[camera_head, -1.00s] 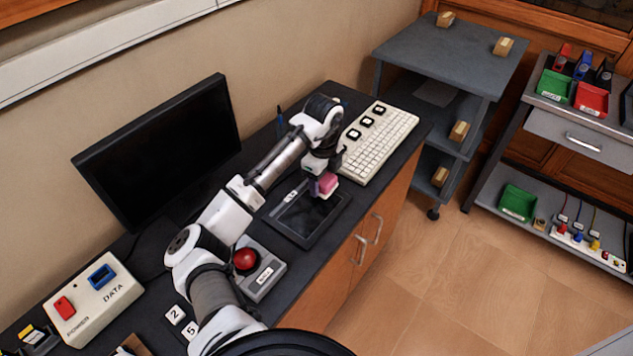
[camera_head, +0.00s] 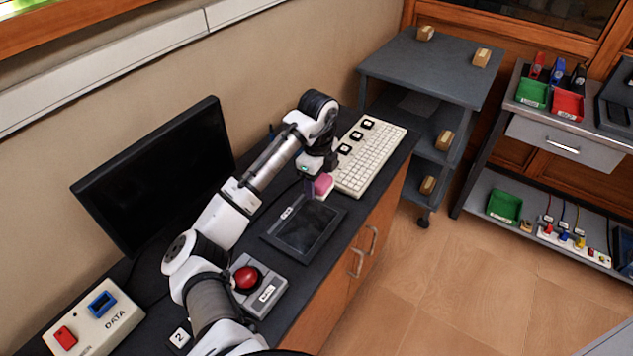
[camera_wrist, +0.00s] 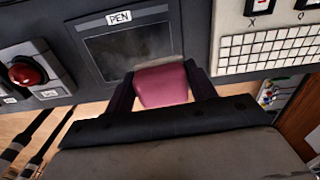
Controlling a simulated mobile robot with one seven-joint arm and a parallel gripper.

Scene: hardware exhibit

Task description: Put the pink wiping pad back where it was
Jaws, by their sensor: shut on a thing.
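The pink wiping pad (camera_head: 323,185) is held between the fingers of my gripper (camera_head: 315,186), above the desk near the far end of the dark tablet. The wrist view shows the pink pad (camera_wrist: 162,86) between the two dark fingers of my gripper (camera_wrist: 161,88). The dark tablet (camera_head: 305,229), with a small label on its frame, lies flat on the desk. In the wrist view the tablet (camera_wrist: 130,45) carries a label reading PEN. I cannot tell the exact height of the pad over the desk.
A white keyboard (camera_head: 372,157) lies beyond my gripper. A grey box with a red button (camera_head: 247,278) stands nearer, beside the tablet. A monitor (camera_head: 155,175) stands by the wall. The desk's front edge drops to wooden cabinets (camera_head: 365,255). A grey shelf cart (camera_head: 430,75) stands past the desk.

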